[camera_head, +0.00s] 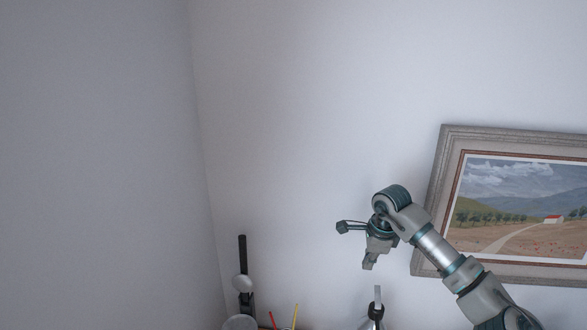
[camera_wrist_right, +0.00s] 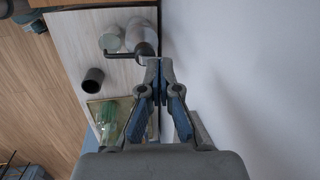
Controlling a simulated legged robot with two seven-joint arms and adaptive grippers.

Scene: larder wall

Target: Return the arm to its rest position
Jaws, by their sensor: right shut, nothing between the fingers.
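My right arm comes in from the lower right in the head view and is raised in front of the wall. Its gripper (camera_head: 368,264) points down, left of the framed picture, with nothing held. In the right wrist view the two blue-grey fingers of the gripper (camera_wrist_right: 155,68) are closed together and empty. My left gripper is in neither view.
A framed landscape (camera_head: 520,205) hangs behind my right arm. A black upright stand (camera_head: 243,260) is at lower left. The wrist view shows a pale counter (camera_wrist_right: 75,40) with a dark cup (camera_wrist_right: 93,80).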

